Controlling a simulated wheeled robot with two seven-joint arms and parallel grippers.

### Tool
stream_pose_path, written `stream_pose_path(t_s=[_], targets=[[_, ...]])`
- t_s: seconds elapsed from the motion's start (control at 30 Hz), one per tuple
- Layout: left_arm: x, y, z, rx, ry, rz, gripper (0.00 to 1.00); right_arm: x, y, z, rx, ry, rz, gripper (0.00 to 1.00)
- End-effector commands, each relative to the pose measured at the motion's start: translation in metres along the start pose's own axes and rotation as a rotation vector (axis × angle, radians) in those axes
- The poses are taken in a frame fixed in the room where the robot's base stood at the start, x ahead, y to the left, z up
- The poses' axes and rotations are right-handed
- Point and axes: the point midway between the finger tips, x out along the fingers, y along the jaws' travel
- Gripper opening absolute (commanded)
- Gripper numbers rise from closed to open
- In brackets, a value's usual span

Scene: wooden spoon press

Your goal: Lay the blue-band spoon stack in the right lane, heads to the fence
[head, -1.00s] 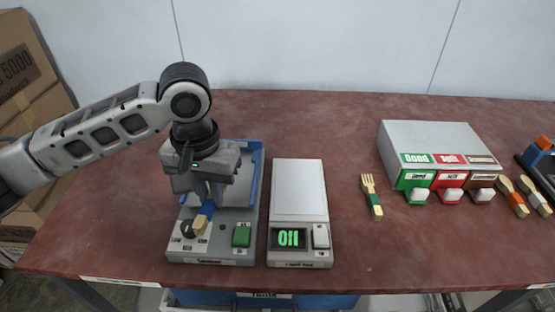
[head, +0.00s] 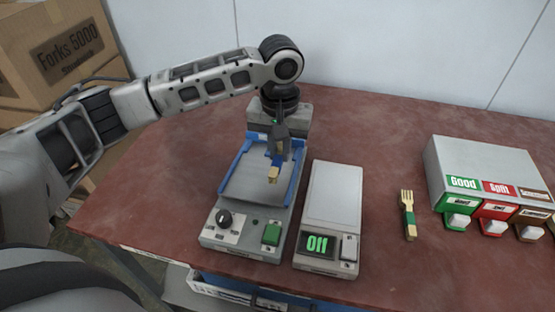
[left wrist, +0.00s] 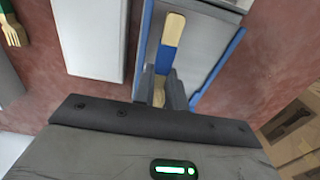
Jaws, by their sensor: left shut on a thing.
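The blue-band spoon stack (head: 273,175) shows a pale wooden handle end and a blue band. It also shows in the left wrist view (left wrist: 173,30). My left gripper (head: 280,149) is shut on it, its fingers (left wrist: 160,88) closed around the stack just beyond the band. The handle end points toward the front of the table. The stack is over the right part of the press's grey tray (head: 250,184), which has blue side walls. The heads are hidden by the gripper, and I cannot tell whether the stack touches the tray. My right gripper is not in view.
A light box (head: 333,200) with a green display stands close to the right of the press. A cardboard box (head: 65,45) is at the back left.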

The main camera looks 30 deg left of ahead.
Motion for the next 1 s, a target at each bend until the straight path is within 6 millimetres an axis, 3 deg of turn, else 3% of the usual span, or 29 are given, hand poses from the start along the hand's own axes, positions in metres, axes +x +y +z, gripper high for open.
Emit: stream_pose_path(t_s=[0.3,0.5,1.0], targets=[[0.028,-0.010,-0.019,0.000,-0.001,-0.001,0.00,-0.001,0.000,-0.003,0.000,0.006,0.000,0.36],[0.053,-0.009,-0.018,0.002,0.000,-0.002,0.00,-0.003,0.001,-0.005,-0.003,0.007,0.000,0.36],[0.061,-0.009,-0.018,0.001,-0.001,-0.001,0.00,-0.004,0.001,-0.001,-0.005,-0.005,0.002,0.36]])
